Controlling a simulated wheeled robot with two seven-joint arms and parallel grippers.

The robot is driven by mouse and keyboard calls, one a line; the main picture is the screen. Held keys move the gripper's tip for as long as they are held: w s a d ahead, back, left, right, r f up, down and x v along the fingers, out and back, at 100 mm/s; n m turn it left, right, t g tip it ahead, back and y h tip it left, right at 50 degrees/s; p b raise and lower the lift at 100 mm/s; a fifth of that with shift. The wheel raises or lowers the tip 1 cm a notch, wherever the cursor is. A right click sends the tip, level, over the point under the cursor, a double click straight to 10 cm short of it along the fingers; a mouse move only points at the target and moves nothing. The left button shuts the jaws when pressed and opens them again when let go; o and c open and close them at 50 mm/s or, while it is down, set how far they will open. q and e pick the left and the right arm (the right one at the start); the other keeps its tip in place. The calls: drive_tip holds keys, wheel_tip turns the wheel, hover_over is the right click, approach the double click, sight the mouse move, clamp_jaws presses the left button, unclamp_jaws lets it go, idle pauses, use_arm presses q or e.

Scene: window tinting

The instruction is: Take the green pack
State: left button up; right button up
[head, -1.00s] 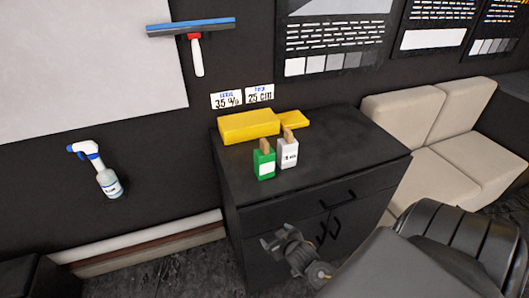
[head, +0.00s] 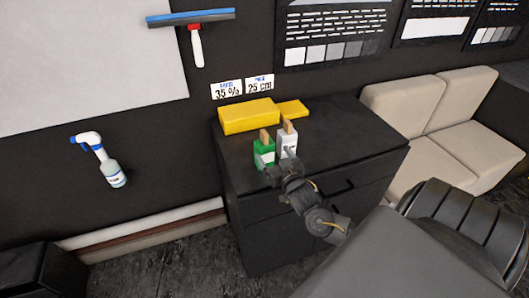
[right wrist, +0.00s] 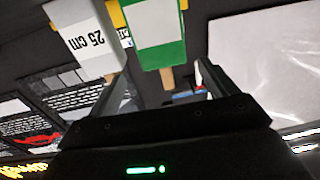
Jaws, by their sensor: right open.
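The green pack (head: 263,149), with a white label and a tan tab on top, stands upright on the dark cabinet (head: 342,143). My right gripper (head: 277,166) is open and empty, just in front of it and at its lower right. In the right wrist view the green pack (right wrist: 157,32) appears upside down, in line with the gap between the two fingers of my right gripper (right wrist: 165,72). I cannot tell whether a fingertip touches it. My left gripper is not in view.
A white pack (head: 288,141) stands close beside the green one, marked "25 cm" in the right wrist view (right wrist: 85,38). Yellow blocks (head: 249,116) lie behind them. The cabinet top is clear to the right. A spray bottle (head: 112,172) and a squeegee (head: 196,45) are at the wall.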

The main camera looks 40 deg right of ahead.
sight(268, 147)
drive_tip(key=x, duration=0.4)
drive_tip(key=shift+w+r+p, duration=0.2)
drive_tip(key=shift+w+p, duration=0.05)
drive_tip(key=shift+p, duration=0.25)
drive_tip(key=p+x, duration=0.1)
drive_tip(key=x, duration=0.2)
drive_tip(key=shift+w+r+p, duration=0.1)
drive_tip(key=shift+w+p, duration=0.2)
drive_tip(key=shift+w, duration=0.55)
drive_tip(key=c, duration=1.2)
